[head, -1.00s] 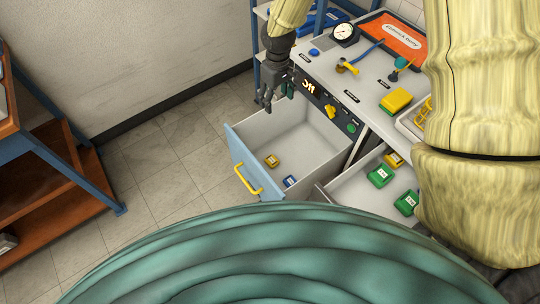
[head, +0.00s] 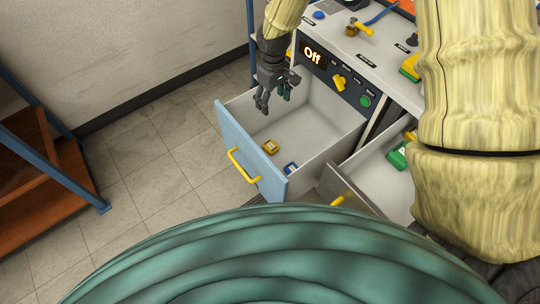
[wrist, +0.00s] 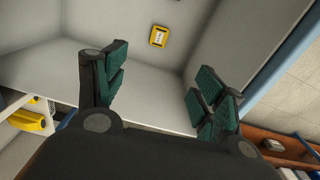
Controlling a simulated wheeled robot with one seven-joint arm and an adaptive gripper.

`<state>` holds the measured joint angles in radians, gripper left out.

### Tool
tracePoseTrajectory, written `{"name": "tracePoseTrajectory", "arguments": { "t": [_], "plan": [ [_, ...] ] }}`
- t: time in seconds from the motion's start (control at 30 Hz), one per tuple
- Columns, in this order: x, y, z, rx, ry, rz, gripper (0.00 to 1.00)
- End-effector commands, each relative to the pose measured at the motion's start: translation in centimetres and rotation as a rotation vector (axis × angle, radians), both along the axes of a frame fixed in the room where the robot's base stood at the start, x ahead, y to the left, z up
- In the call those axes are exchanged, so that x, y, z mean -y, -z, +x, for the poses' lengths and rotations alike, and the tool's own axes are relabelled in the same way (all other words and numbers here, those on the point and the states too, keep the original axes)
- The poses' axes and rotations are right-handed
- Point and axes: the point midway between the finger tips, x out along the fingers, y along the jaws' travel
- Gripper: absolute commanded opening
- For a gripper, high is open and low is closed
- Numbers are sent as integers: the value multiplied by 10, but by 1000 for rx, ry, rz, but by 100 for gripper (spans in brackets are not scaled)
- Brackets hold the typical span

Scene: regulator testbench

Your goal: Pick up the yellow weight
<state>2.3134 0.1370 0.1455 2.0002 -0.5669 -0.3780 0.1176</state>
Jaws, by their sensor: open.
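The yellow weight (head: 271,147) is a small block with a pale label, lying on the floor of the open drawer (head: 229,150). It also shows in the wrist view (wrist: 159,37), beyond the fingers and near the top edge. My gripper (head: 273,104) is open and empty, above the back left part of the drawer and apart from the weight. In the wrist view its green-padded fingers (wrist: 160,90) stand wide apart.
A small blue weight (head: 291,168) lies nearby in the same drawer. A second drawer (head: 345,187) at right holds a green weight (head: 398,157). An orange shelf unit (head: 50,205) stands at left, with clear floor between.

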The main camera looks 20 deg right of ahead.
Motion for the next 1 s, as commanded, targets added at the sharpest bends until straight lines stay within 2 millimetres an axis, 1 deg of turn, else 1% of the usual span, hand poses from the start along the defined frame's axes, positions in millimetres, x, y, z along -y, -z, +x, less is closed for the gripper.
{"name": "tracePoseTrajectory", "arguments": {
  "t": [0.03,0.4,0.5,0.6,0.7,1.0],
  "plan": [
    [0,25,0,0,-1,0,70],
    [-1,109,0,0,-2,0,70],
    [-2,128,0,0,-2,0,70],
    [-2,143,0,0,-2,0,70],
    [-2,152,1,1,-3,0,70],
    [-2,167,1,0,-2,0,70]
  ]
}}
